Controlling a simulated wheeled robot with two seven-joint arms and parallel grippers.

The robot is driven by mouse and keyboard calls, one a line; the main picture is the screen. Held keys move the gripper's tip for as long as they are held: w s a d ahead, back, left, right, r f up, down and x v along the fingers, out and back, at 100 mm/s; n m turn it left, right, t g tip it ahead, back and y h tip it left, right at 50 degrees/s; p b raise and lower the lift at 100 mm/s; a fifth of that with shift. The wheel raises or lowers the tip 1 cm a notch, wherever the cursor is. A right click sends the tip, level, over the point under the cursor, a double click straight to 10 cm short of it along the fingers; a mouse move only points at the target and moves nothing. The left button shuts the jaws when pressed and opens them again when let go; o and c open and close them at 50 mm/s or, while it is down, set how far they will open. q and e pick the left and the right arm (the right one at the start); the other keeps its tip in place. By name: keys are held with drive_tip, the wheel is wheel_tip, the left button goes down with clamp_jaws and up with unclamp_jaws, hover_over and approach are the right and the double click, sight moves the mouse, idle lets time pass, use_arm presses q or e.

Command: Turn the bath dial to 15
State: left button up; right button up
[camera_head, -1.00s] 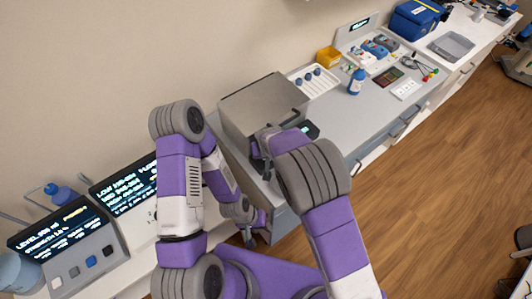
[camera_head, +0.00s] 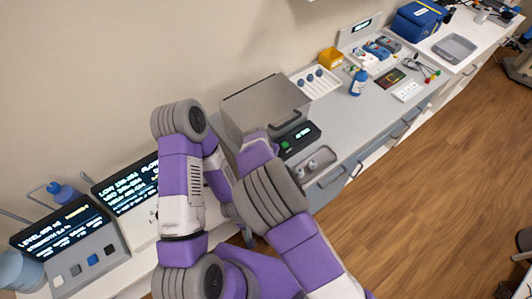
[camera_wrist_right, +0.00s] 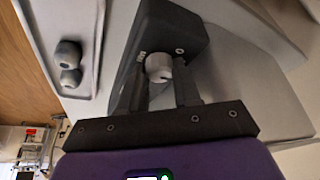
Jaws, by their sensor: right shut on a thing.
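The bath is a grey box with a flat lid (camera_head: 265,108) on the counter in the head view. In the right wrist view the round pale grey dial (camera_wrist_right: 158,66) sits against a dark housing (camera_wrist_right: 182,30). My right gripper (camera_wrist_right: 159,80) is shut on the dial, one finger on each side. In the head view my right arm hides the dial and these fingers. My left gripper (camera_head: 248,238) is low, mostly hidden behind my arms.
Display consoles (camera_head: 62,228) stand at left.

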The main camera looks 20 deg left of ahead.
drive_tip(key=o, duration=1.1)
drive_tip(key=shift+c, duration=0.2)
drive_tip(key=v, duration=0.7)
drive_tip(key=shift+r, duration=0.35)
drive_tip(key=shift+s, duration=0.1)
